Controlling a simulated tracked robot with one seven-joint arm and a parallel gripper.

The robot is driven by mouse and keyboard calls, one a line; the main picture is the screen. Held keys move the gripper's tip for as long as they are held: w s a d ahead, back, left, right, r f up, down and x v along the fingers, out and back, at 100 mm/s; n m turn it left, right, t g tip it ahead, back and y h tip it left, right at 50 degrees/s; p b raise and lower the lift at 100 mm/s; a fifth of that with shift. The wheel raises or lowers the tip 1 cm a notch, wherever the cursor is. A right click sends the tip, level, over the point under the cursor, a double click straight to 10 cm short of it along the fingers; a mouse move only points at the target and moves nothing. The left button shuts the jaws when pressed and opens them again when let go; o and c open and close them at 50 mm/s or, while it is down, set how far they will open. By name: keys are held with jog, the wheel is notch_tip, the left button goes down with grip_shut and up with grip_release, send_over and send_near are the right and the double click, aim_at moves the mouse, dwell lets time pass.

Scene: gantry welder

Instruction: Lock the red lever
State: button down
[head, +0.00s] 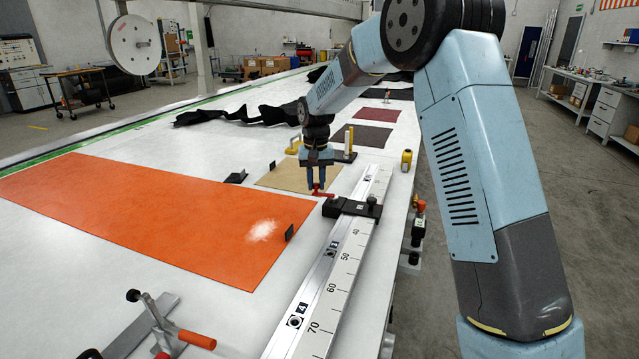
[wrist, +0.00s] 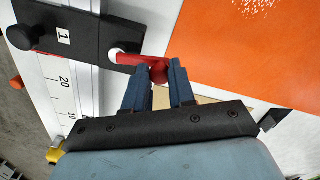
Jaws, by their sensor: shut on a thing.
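The red lever (wrist: 133,60) sits on a black clamp block (wrist: 88,41) marked with a label. In the wrist view its arm points away from the block and ends in a red knob (wrist: 160,73). My gripper (wrist: 162,68) is shut on the lever's knob end, with one blue finger on each side. In the head view the lever (head: 319,194) shows as a small red piece below my gripper (head: 316,187), at the left end of the black block (head: 350,207). The fingers hide part of the lever in the head view.
A ruler rail (head: 345,262) with numbers runs along the table's right side under the block. A large orange sheet (head: 130,205) lies to the left. A small black upright plate (head: 289,232) stands near its edge. A clamp with an orange handle (head: 197,340) is in front.

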aim_at(316, 184)
jog(key=c, duration=0.9)
grip_release()
jog(key=shift+c, duration=0.2)
notch_tip(316, 184, up, 14)
jog(key=shift+f, duration=0.2)
